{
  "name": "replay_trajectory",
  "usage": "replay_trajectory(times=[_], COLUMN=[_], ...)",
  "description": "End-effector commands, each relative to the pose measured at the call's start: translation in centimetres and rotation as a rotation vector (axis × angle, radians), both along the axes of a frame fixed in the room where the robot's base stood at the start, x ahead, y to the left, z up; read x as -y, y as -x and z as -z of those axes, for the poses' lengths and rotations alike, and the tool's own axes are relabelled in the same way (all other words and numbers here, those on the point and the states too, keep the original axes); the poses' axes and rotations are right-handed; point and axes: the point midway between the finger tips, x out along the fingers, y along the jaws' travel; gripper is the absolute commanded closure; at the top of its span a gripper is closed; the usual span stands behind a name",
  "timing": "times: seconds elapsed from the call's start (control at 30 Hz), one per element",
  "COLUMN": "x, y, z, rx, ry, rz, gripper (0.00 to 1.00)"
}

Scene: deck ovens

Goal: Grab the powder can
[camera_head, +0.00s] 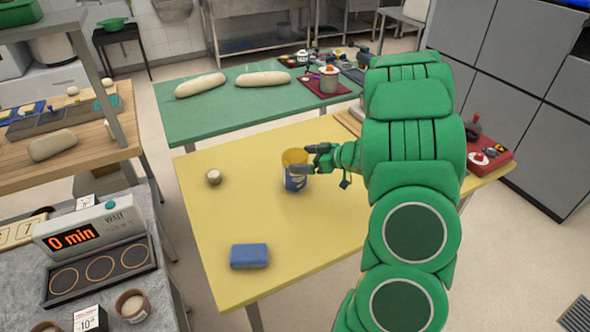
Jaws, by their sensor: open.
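The powder can (295,182) looks like a blue can with a yellow inside and a pale label. It stands upright on the yellow table (235,215). My gripper (308,159) is at the end of my green arm, reaching in from the right. Its dark fingers are open at the can's right side and upper rim. I cannot tell whether they touch the can. The fingers hide part of the can's right side.
A blue block (249,256) lies at the table's front left. A small round pale item (213,177) sits left of the can. A red tray (487,157) is at the right end. Behind is a green table (215,112) with dough loaves. The table's middle front is clear.

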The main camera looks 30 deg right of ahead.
Motion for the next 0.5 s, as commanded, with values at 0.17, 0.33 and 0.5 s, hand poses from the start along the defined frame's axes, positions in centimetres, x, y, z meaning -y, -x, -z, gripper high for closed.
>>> replay_trajectory(times=[0.17, 0.33, 0.5], x=[-1.3, -2.0, -2.1], y=[-1.6, -2.5, -2.8], z=[0.8, 1.3, 1.4], rx=[-0.001, -0.001, 0.001], ry=[-0.001, 0.002, 0.002], rz=[-0.001, -0.002, 0.0], gripper=[0.0, 0.0, 0.0])
